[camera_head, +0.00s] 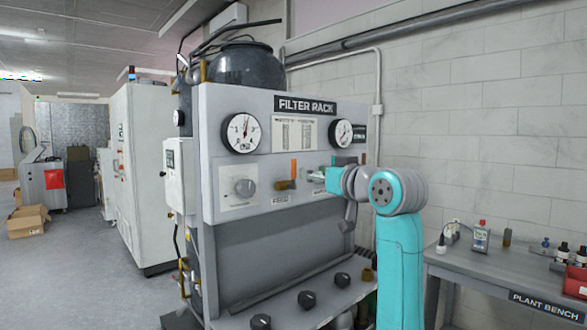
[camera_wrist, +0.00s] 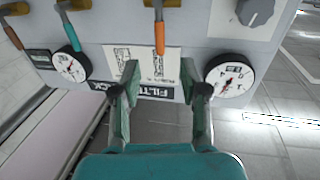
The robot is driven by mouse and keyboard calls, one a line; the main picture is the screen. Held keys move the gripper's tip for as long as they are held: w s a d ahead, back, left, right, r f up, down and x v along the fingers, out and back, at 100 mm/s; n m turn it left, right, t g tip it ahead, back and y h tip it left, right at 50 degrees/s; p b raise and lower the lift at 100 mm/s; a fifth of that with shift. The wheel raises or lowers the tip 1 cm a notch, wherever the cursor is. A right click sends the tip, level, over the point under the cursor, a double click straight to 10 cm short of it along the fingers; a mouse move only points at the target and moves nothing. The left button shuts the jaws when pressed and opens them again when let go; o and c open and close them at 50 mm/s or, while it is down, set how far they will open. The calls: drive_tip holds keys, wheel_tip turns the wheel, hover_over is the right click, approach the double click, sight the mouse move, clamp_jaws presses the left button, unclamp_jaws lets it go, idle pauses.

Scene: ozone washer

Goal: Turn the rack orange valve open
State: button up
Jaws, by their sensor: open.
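The orange valve handle (camera_head: 293,169) stands upright on the front panel of the filter rack (camera_head: 230,95), above a brass valve body (camera_head: 283,185). In the wrist view, which shows the panel upside down, the orange handle (camera_wrist: 160,38) appears between and just beyond my fingertips. My gripper (camera_head: 314,175) is open, just right of the orange handle in the head view. In the wrist view my gripper (camera_wrist: 160,68) has its two fingers spread with nothing between them. I cannot tell whether a finger touches the handle; they look apart.
A teal handle (camera_wrist: 70,32) and another orange-brown handle (camera_wrist: 12,34) sit beside it. Two gauges (camera_head: 241,133) (camera_head: 340,133) and a grey knob (camera_head: 245,187) are on the panel. Black knobs (camera_head: 307,299) stick up below. A plant bench (camera_head: 500,272) stands right.

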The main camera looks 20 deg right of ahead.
sight(295, 167)
drive_tip(key=w, duration=0.7)
drive_tip(key=w+a, duration=0.1)
drive_tip(key=w, duration=0.2)
drive_tip(key=shift+w+a+r, duration=0.1)
drive_tip(key=shift+w+r, duration=0.15)
drive_tip(key=shift+w, duration=0.1)
clamp_jaws()
